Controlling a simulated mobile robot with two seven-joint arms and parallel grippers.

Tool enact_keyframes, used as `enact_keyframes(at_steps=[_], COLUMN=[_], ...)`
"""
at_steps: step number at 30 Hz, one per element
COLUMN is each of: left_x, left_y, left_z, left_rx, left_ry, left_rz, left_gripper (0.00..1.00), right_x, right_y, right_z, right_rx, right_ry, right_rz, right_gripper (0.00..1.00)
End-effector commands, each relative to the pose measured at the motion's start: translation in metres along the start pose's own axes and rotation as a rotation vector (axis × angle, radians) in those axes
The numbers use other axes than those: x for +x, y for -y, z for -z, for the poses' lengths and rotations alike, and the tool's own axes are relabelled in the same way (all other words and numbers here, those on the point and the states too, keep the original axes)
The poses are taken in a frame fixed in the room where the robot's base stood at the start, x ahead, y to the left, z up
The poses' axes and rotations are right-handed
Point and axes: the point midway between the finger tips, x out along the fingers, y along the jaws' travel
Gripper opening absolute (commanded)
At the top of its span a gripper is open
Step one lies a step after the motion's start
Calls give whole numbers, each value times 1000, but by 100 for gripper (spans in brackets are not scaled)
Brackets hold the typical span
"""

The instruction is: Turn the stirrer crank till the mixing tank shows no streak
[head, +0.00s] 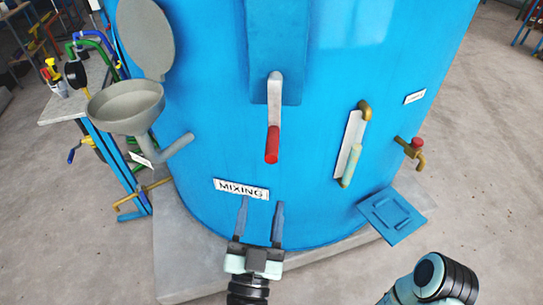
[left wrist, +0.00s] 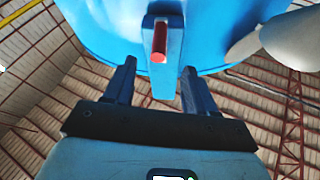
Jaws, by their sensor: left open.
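The big blue mixing tank (head: 215,115) fills the middle of the head view, with a "MIXING" label (head: 241,189) low on its front. The stirrer crank (head: 273,95) has a grey arm and a red handle (head: 272,145) hanging down; the handle also shows in the left wrist view (left wrist: 159,42). A pale sight strip (head: 348,145) with brass ends is on the tank's right side; I cannot make out a streak in it. My left gripper (head: 261,204) is open and empty, below the red handle and apart from it, fingers pointing up. My right gripper is out of view.
A grey funnel (head: 125,108) with a raised round lid (head: 146,38) juts from the tank's left. A brass tap with a red knob (head: 416,143) sticks out at right. A blue hatch plate (head: 392,216) lies at the tank's foot. A bench (head: 62,108) stands at left.

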Motion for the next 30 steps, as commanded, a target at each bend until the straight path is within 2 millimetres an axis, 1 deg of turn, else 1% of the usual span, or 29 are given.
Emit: enact_keyframes(at_steps=[1,5,12,14,21,25,30], left_x=[2,9,29,44,95,115,130], left_y=[1,1,2,2,1,1,1], left_z=[4,7,7,5,4,3,3], left_rx=[1,4,3,0,0,0,0], left_ry=[-8,-6,-4,-8,-6,-6,-5], left_rz=[4,3,2,7,5,2,2], left_gripper=[56,56,56,56,56,56,56], right_x=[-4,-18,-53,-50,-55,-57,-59], right_y=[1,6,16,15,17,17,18], right_z=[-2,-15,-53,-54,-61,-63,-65], right_rx=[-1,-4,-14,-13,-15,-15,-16], right_ry=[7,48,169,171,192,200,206], right_rz=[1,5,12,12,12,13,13], right_gripper=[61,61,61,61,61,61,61])
